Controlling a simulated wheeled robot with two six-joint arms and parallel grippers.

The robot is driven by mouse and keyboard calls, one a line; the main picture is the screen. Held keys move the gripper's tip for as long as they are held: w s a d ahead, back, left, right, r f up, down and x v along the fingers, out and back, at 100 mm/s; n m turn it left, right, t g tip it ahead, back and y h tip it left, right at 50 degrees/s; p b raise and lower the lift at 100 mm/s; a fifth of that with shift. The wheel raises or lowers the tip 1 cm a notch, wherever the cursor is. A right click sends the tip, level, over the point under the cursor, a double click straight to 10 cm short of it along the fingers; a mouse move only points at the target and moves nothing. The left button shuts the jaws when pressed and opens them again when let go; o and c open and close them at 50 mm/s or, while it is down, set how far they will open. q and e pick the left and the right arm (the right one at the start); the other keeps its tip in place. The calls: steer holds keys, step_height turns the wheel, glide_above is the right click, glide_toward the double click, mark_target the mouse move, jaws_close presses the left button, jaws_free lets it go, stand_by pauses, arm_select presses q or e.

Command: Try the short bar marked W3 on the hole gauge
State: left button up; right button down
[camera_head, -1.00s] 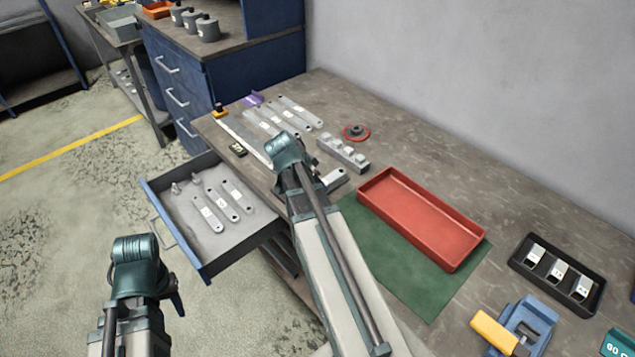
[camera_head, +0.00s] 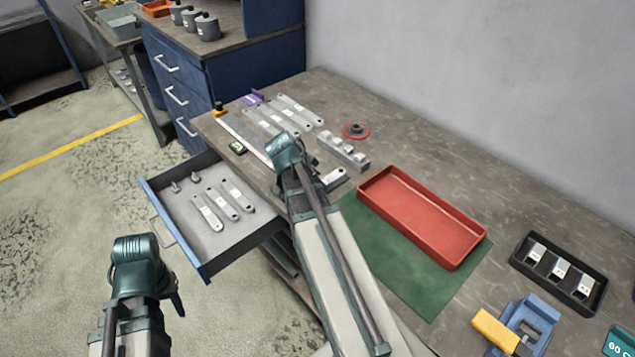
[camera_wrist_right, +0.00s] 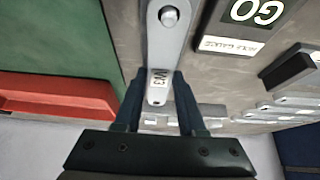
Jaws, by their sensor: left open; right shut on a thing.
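The short bar marked W3 (camera_wrist_right: 159,60) is in my right gripper (camera_wrist_right: 157,100), which is shut on it near its labelled end. At the bar's far end, the round top of a grey pin (camera_wrist_right: 169,16) shows in the hole; how far down the bar sits on it, I cannot tell. In the head view my right arm hides the pin and most of the bar. My left gripper (camera_head: 175,303) is open and empty, over the floor.
An open drawer (camera_head: 180,237) with several bars juts from the table's front. A red tray (camera_head: 466,262) stands on a green mat (camera_head: 400,280). A grey stepped block (camera_head: 343,152) and several long bars (camera_head: 285,115) lie behind my right gripper. A black tray (camera_head: 517,262) sits right.

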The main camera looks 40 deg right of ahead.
stand_by(0.8)
steer(key=shift+c, duration=2.1)
jaws_free()
steer(key=shift+r, duration=0.15)
steer(key=p+v, duration=1.2)
steer(key=v, duration=0.1)
steer(key=shift+a+r, duration=0.15)
steer(key=shift+r, duration=0.15)
steer(key=s+a+f+n+y, duration=0.1)
steer(key=s+a+n, duration=0.2)
steer(key=a+n, duration=0.4)
steer(key=s+a+f+n+y, duration=0.1)
steer(key=s+a+n+y, duration=0.1)
steer(key=a+n, duration=0.5)
steer(key=s+a+f+n+y, duration=0.1)
steer(key=s+a+n, duration=0.3)
steer(key=a, duration=1.2)
steer(key=n, duration=0.2)
steer(key=shift+n+g+y, duration=0.4)
steer(key=shift+a, duration=0.1)
